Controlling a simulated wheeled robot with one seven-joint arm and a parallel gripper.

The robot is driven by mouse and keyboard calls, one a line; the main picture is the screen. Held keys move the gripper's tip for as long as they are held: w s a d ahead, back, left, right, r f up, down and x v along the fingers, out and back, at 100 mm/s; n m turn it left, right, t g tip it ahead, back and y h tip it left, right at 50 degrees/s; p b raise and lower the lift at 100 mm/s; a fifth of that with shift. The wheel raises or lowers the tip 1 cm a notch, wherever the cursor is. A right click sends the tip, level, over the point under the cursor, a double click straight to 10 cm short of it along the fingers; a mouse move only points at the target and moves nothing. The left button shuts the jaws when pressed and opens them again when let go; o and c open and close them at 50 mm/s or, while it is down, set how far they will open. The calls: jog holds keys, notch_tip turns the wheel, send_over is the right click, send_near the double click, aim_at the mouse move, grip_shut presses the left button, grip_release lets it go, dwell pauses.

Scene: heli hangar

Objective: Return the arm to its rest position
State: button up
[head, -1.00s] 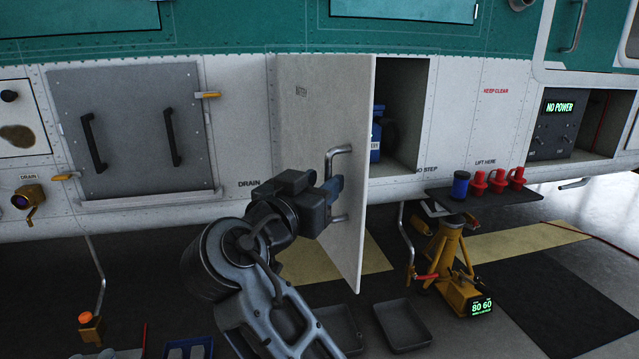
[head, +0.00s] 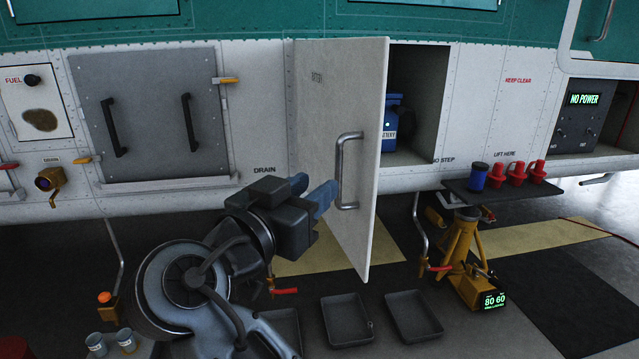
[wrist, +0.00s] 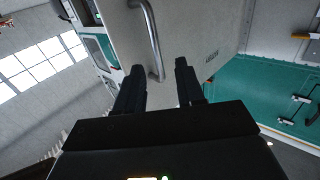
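My gripper (head: 318,192) is in front of the open white compartment door (head: 345,95), to the left of the door's metal bar handle (head: 346,170) in the head view. In the wrist view my gripper (wrist: 159,78) shows two dark fingers spread apart with nothing between them. The handle (wrist: 152,40) rises beyond the fingertips there, and the fingers are clear of it. My arm is bent, low in the middle of the head view.
The open compartment holds a blue battery (head: 391,122). A shelf (head: 510,190) with a blue cup and red caps juts out at right, above a yellow jack (head: 462,262). Dark trays (head: 349,320) lie on the floor. The grey hatch (head: 150,115) is shut.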

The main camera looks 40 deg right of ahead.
dwell(0.5)
jog(key=s+a+f+n+t+y+p, duration=0.1)
jog(key=s+f+n+t+y+p, duration=0.15)
jog(key=f+n+y, duration=0.5)
jog(key=s+a+f+n+t+y+p, duration=0.1)
jog(key=s+f+n+t+y, duration=0.2)
jog(key=f, duration=0.8)
jog(key=s+a+f+n+y, duration=0.2)
jog(key=s+f+n, duration=0.15)
jog(key=s, duration=0.35)
jog(key=s+a+r+n+t+y+p, duration=0.1)
jog(key=s+y, duration=0.1)
jog(key=s, duration=0.4)
jog(key=s+a+r+y+p, duration=0.1)
jog(key=s+y+p, duration=0.1)
jog(key=s, duration=0.5)
jog(key=s+d+r+m+t+p, duration=0.1)
jog(key=s+r, duration=0.7)
jog(key=s, duration=0.1)
jog(key=shift+s+d, duration=0.35)
jog(key=shift+s, duration=0.05)
jog(key=shift+t, duration=0.25)
